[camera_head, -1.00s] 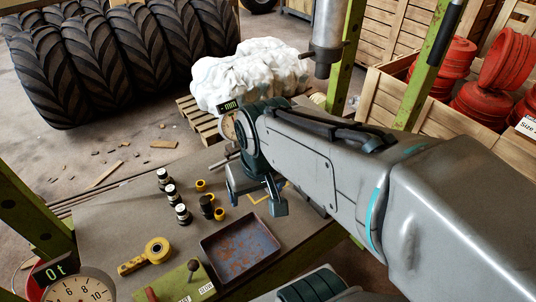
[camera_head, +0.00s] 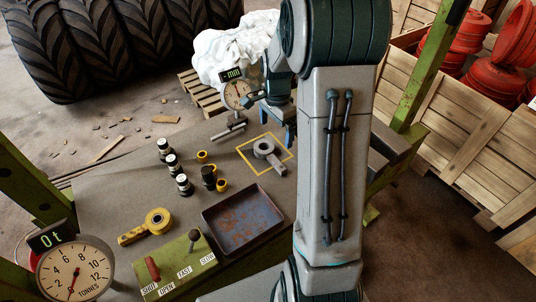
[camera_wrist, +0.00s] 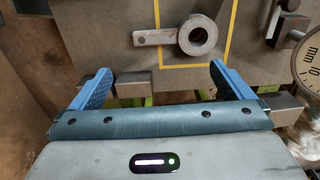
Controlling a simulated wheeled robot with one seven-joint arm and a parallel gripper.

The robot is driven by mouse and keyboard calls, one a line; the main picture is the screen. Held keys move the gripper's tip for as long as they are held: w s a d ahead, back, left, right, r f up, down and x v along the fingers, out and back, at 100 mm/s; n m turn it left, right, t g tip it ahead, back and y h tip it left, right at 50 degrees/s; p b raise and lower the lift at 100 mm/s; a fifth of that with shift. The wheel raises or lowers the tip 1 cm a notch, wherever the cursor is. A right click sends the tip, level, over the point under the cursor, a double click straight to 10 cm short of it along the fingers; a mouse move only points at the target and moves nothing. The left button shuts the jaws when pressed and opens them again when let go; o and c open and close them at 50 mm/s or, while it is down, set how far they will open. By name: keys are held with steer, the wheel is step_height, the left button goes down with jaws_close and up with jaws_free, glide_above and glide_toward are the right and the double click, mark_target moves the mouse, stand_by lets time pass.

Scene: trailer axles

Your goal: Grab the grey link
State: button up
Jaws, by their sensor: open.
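The grey link (camera_head: 266,152), a ring with a flat bar, lies on the bench inside a yellow outlined square. It also shows in the wrist view (camera_wrist: 192,38), ring to the right and bar to the left, beyond the fingertips. My gripper (camera_wrist: 158,80) has its two blue fingers spread wide with nothing between them. In the head view it is at the back right of the link, partly hidden behind my arm. A yellow link (camera_head: 149,226) of similar shape lies at the front left of the bench.
A dial gauge on a stand (camera_head: 238,96) stands close behind the link. A rusty tray (camera_head: 242,220) lies in front of it. Several black-and-white cylinders (camera_head: 172,164) and yellow rings stand to the left. A green control box (camera_head: 180,264) and tonnes gauge (camera_head: 74,270) are at the front.

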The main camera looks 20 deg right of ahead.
mark_target(275, 160)
step_height(275, 160, down, 14)
steer(key=shift+d+f, duration=0.1)
stand_by(0.5)
steer(key=c, duration=1.2)
steer(key=shift+r, duration=0.2)
